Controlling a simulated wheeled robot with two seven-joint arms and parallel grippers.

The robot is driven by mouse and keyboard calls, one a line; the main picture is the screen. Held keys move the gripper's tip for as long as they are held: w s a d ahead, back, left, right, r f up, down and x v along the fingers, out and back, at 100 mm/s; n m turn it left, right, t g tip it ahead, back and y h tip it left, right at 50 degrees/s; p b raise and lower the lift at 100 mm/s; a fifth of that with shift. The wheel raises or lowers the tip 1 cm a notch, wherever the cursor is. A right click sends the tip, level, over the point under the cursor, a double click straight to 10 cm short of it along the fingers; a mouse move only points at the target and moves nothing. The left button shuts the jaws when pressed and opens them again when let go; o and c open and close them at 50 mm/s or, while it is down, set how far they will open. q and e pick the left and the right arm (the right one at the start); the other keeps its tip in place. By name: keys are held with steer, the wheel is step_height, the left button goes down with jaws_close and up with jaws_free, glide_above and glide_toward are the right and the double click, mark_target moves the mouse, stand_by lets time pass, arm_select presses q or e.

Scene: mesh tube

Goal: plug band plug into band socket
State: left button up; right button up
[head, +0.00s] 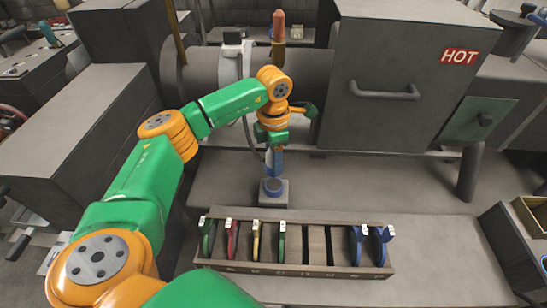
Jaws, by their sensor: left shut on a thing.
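My left gripper (274,150) points straight down over the bench and is shut on the band plug (273,164), a blue and pale piece. A thin dark cable runs down from the white band (233,64) around the grey tube towards the plug. The band socket (273,190), a small grey block with a blue round top, stands directly below the plug. The plug looks upright and lined up over it. At this size I cannot tell whether they touch. My right gripper is not in view.
A wooden rack (294,245) with coloured pieces and some empty slots lies in front of the socket. A large grey box with a red HOT sign (459,57) stands at the back right. The bench (400,190) right of the socket is clear.

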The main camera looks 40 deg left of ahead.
arm_select(q)
steer(key=shift+w+f+b, duration=0.1)
steer(key=shift+f+b, duration=0.55)
steer(key=shift+f, duration=0.3)
step_height(320, 180, down, 3)
steer(key=b, duration=0.2)
steer(key=shift+b, duration=0.35)
steer(key=shift+f, duration=0.25)
steer(key=shift+r, duration=0.1)
stand_by(0.6)
steer(key=shift+f+b, duration=0.35)
steer(key=shift+f, duration=0.3)
steer(key=o, duration=1.3)
steer(key=shift+o, duration=0.2)
